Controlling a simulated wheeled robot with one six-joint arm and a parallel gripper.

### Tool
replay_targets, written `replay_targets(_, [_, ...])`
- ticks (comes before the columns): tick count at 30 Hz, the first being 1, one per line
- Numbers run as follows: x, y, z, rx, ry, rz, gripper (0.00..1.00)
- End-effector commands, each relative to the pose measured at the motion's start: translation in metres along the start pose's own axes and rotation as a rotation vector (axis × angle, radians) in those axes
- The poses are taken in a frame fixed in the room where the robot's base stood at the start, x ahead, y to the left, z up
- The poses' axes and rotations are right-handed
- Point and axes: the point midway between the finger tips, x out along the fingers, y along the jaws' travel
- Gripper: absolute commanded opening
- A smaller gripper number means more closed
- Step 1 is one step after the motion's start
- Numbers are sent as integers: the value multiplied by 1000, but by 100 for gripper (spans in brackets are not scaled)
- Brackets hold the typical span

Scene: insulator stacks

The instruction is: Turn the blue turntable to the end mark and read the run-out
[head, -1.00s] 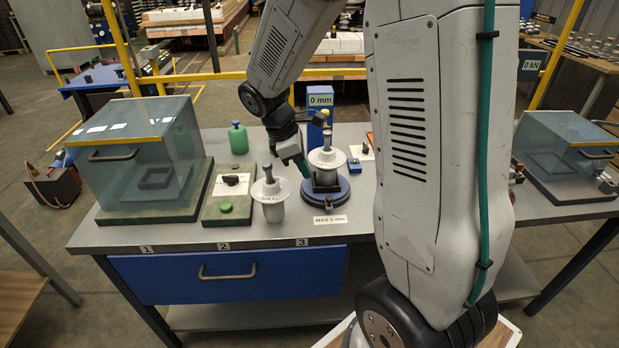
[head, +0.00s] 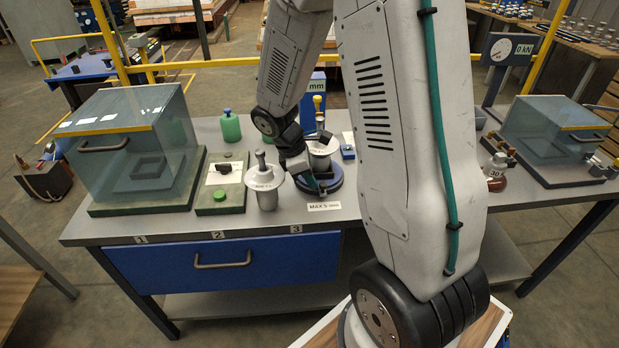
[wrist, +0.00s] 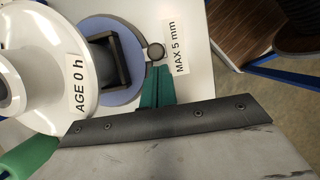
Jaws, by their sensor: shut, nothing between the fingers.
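The blue turntable (head: 338,184) stands on the bench with a grey-white insulator (head: 322,162) on it, partly hidden by my arm. My gripper (head: 322,190) is low at the turntable's front edge, shut and empty. A "MAX 5 mm" card (head: 324,206) lies in front.
A green-button box (head: 221,185), a green bottle (head: 230,127) and a glass-covered case (head: 125,140) stand farther left.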

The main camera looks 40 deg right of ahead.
Motion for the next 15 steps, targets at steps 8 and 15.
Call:
replay_targets(8, [0, 1, 2, -29, 0, 12, 0])
replay_targets(15, [1, 2, 3, -52, 0, 22, 0])
